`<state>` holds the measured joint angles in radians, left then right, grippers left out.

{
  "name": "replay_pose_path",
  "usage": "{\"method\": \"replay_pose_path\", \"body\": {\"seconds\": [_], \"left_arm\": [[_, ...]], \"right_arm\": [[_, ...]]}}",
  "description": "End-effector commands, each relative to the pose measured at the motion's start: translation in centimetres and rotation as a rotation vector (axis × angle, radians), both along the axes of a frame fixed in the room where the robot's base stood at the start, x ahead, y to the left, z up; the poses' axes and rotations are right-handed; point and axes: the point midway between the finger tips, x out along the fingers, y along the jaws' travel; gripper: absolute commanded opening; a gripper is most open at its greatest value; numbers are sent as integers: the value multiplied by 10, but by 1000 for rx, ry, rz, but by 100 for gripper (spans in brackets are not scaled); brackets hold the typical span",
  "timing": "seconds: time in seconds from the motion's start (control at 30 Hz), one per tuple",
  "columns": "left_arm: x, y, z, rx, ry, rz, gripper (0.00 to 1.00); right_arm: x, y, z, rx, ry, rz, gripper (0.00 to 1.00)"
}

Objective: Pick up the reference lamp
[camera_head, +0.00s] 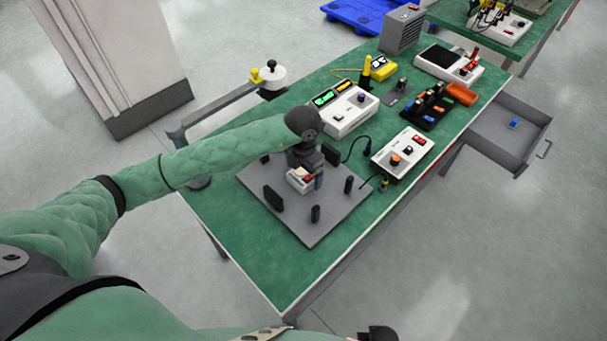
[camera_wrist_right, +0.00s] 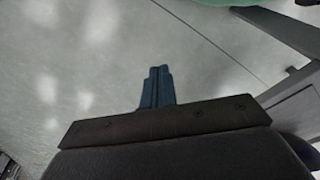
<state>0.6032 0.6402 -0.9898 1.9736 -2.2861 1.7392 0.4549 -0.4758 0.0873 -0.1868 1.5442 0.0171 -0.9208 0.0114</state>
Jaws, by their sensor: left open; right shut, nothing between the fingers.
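I cannot tell for sure which thing is the reference lamp. My left gripper (camera_head: 312,178) points down over the grey plate (camera_head: 310,230), close behind a small white unit with a red top (camera_head: 299,182). My right gripper (camera_wrist_right: 157,87) is shut and empty over bare floor in the right wrist view. A dark part of the right arm shows at the bottom edge of the head view.
The green table (camera_head: 240,240) also holds a white instrument with green displays (camera_head: 347,118), a white box with an orange knob (camera_head: 402,150), a black tray (camera_head: 418,118), an orange tray (camera_head: 461,94) and a yellow meter (camera_head: 383,66). An open drawer (camera_head: 500,150) juts out right.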

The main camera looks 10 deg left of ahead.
Motion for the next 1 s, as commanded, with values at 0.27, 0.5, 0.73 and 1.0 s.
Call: {"method": "replay_pose_path", "body": {"seconds": [0.27,0.5,0.73,1.0], "left_arm": [[0,0,-8,0,0,0,94],[0,0,-7,-1,-1,0,68],[0,0,-7,-1,-1,0,41],[1,0,2,0,-2,-1,41]], "right_arm": [[-1,-2,-8,-2,-5,1,0],[-1,-2,-8,-2,-6,1,0],[0,-2,-8,-2,-6,1,0],[1,-2,-5,-2,-10,1,0]]}}
